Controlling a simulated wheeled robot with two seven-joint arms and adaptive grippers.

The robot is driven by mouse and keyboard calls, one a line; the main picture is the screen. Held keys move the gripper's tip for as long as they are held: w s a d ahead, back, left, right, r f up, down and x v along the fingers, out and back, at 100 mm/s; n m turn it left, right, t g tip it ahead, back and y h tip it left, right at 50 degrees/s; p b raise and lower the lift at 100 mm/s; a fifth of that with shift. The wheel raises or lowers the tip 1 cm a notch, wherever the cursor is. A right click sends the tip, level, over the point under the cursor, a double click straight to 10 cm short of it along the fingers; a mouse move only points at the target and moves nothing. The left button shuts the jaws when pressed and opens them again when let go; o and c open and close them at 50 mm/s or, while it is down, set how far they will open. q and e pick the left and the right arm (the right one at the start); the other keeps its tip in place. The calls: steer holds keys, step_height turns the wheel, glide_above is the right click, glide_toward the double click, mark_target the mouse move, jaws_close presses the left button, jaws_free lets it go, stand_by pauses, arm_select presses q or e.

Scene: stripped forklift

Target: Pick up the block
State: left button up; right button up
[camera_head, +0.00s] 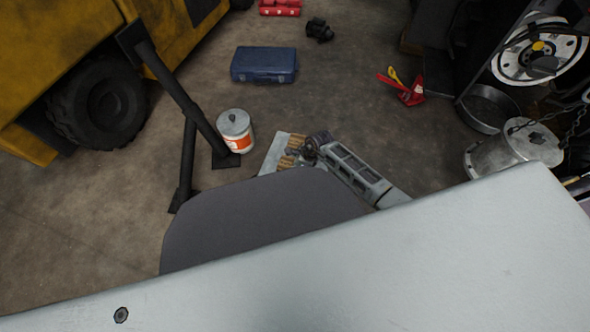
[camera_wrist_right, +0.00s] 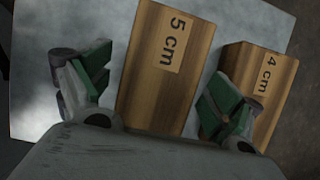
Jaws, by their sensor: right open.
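A wooden block labelled "5 cm" (camera_wrist_right: 166,65) fills the middle of the right wrist view, between the two fingers of my right gripper (camera_wrist_right: 155,92). The fingers are open, with gaps to the block on both sides. A second wooden block labelled "4 cm" (camera_wrist_right: 262,85) is to its right, partly covered by the right finger. Both blocks are on a pale plate (camera_wrist_right: 30,80). In the head view, my right gripper (camera_head: 308,150) is over the blocks (camera_head: 286,162), which look small there, and the plate (camera_head: 270,158) shows beside them. My left gripper is not in view.
A white and orange bucket (camera_head: 236,132) stands left of the plate, near black posts (camera_head: 180,100). A blue toolbox (camera_head: 264,65) lies behind. A metal drum (camera_head: 512,150) and machine parts are at the right. A yellow forklift (camera_head: 60,45) is at upper left. The floor between is mostly clear.

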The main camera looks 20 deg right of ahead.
steer(key=c, duration=1.3)
steer(key=shift+r, duration=0.15)
steer(key=shift+r+p, duration=0.45)
steer(key=shift+r, duration=0.3)
step_height(320, 180, up, 7)
steer(key=p, duration=0.3)
steer(key=shift+f, duration=0.1)
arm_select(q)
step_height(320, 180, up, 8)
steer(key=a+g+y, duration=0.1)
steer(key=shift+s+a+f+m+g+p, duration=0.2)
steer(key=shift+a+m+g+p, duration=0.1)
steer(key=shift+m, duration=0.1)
arm_select(e)
steer(key=shift+r, duration=0.75)
